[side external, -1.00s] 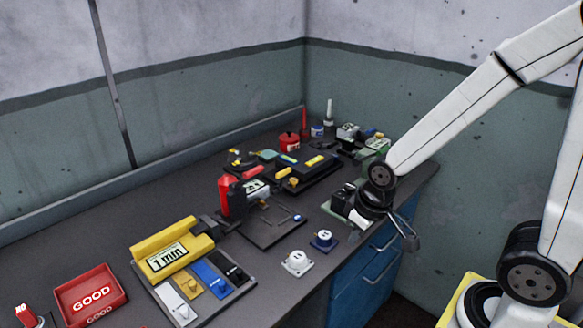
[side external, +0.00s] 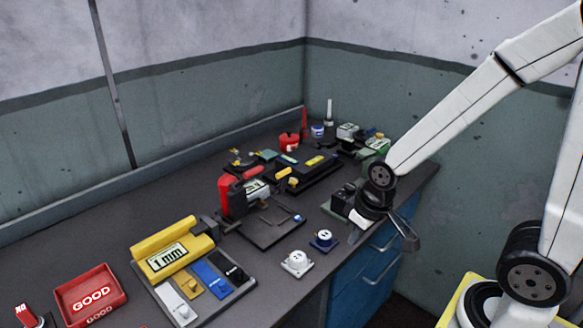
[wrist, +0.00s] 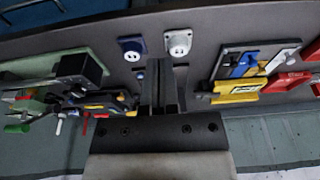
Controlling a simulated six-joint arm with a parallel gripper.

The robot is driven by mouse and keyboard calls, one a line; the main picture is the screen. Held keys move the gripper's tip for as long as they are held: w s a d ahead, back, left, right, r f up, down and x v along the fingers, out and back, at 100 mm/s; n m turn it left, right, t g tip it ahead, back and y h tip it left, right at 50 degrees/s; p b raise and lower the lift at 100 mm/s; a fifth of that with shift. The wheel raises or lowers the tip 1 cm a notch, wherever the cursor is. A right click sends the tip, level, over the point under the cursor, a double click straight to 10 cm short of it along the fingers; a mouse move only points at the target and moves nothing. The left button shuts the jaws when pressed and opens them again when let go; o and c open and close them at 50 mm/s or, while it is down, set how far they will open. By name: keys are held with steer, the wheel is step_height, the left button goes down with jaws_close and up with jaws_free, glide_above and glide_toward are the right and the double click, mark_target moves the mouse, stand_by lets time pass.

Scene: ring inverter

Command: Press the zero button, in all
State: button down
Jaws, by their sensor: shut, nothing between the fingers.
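Two square-based round buttons stand near the front edge of the bench: a white one (side external: 297,262) and a dark blue one (side external: 323,239). In the wrist view the blue button (wrist: 131,47) is left of my fingers and the white button (wrist: 179,43) is just right, both beyond the fingertips. The marks on their tops are too small to read, so I cannot tell which is the zero button. A red and black gauge with a small display (side external: 238,194) stands behind them. My gripper (wrist: 162,72) is shut and empty; in the side view it is at the bench's front edge, right of the blue button.
A yellow block marked 1 mm (side external: 172,248) sits on a tray with white, yellow, blue and black pieces. A red GOOD bin (side external: 91,295) is at left. A green-based device (side external: 340,203) is close beside my gripper. A dark plate (side external: 267,228) lies behind the buttons.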

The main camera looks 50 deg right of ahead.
steer(key=shift+w, duration=0.15)
steer(key=m+t+y, duration=0.1)
steer(key=m+t, duration=0.6)
steer(key=m, duration=0.1)
glide_above(299, 219)
steer(key=shift+f, duration=1.15)
steer(key=shift+f, duration=0.1)
steer(key=shift+f, duration=4.3)
